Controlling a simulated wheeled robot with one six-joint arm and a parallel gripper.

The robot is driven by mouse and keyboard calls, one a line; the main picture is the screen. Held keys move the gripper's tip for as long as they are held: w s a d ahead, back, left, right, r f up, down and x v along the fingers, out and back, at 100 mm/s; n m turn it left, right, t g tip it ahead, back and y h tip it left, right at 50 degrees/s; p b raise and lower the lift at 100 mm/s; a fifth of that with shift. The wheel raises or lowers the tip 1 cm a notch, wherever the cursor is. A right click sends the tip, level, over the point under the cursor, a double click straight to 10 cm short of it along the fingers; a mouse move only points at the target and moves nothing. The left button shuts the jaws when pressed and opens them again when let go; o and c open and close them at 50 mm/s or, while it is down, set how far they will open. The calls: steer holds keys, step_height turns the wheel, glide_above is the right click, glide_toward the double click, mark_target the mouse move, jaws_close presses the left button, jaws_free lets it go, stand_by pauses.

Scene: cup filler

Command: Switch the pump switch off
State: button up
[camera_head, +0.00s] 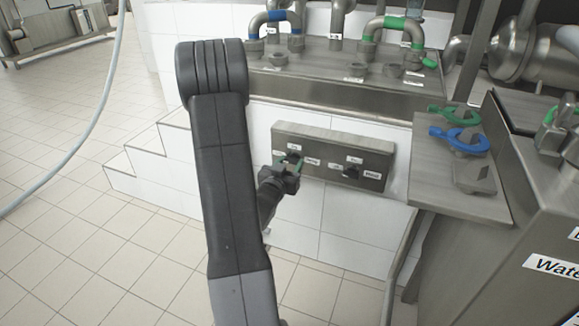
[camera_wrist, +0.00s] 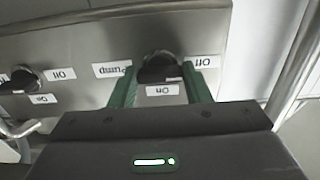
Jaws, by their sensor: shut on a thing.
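The grey metal switch panel (camera_head: 330,145) is fixed on the white tiled wall. The pump switch is a black knob (camera_wrist: 158,66) on it, with labels Pump, On and Off around it; they appear upside down in the wrist view. My gripper (camera_head: 290,161) is at the panel's left knob in the head view, its green fingers (camera_wrist: 162,88) on either side of the pump knob. It is shut on this knob. My gripper hides most of the knob in the head view. Which label the knob points to I cannot tell.
A second black knob (camera_head: 350,172) with its own labels sits right of the pump switch. A metal side table (camera_head: 430,150) with blue (camera_head: 460,138) and green clamp-like parts stands to the right. Pipes rise from the metal counter above. White tiled steps (camera_head: 150,165) lie left.

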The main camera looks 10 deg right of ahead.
steer(key=o, duration=1)
steer(key=shift+s, duration=0.1)
steer(key=p+v, duration=0.1)
steer(key=v, duration=1.2)
steer(key=shift+s+a+p, duration=0.25)
steer(key=shift+a+p, duration=0.05)
steer(key=shift+p, duration=0.1)
steer(key=b+x, duration=0.1)
steer(key=x, duration=1.3)
steer(key=shift+d+b, duration=0.1)
steer(key=shift+b, duration=0.3)
steer(key=shift+m, duration=0.3)
